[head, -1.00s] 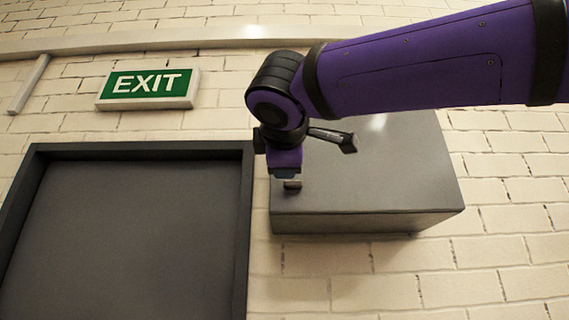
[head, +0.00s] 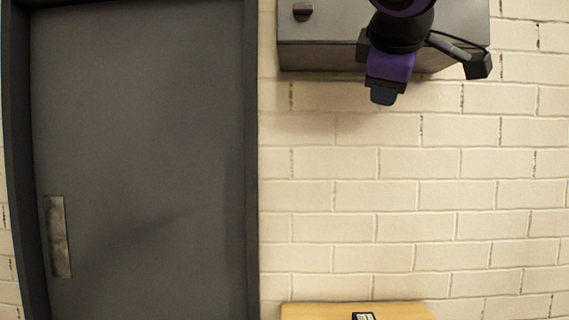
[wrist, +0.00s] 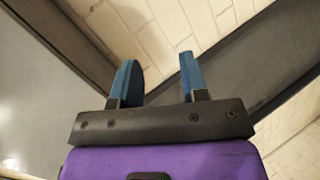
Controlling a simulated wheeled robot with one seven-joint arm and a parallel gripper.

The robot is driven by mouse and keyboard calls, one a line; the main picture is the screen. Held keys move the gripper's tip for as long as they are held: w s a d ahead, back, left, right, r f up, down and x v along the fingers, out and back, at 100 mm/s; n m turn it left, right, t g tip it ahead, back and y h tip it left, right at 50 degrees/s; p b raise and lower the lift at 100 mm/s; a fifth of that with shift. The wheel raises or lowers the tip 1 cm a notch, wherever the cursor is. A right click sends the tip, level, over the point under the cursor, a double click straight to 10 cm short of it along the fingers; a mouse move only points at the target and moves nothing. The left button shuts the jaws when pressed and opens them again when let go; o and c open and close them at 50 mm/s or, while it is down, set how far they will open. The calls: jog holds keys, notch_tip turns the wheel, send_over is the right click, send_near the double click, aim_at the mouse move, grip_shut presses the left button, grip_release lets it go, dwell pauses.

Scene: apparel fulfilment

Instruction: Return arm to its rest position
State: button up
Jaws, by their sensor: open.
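My gripper (wrist: 157,75) shows in the wrist view with its two blue fingers apart and nothing between them. Beyond the fingers are a dark frame edge and pale brick wall. The rest of my arm is out of the picture above.
A dark grey door (head: 140,130) with a metal plate (head: 58,237) fills the left of the head view. Pale brick wall (head: 400,200) lies to the right. A wooden surface (head: 310,311) with a small black-and-white item (head: 363,316) on it shows at the bottom edge.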

jog(key=s+d+f+m+g+y, duration=0.1)
jog(key=s+d+f+m, duration=0.3)
jog(key=f, duration=0.5)
jog(key=s+d+f+m+g+y, duration=0.1)
jog(key=s+d+f+m+g, duration=0.2)
jog(key=f, duration=0.7)
jog(key=s+d+f+m+g, duration=0.3)
jog(key=s+d+f+m, duration=0.2)
jog(key=f, duration=0.5)
jog(key=s+d, duration=0.2)
jog(key=s, duration=0.1)
jog(key=shift+s+d+y, duration=0.35)
jog(key=shift+y, duration=0.05)
jog(key=shift+f, duration=0.1)
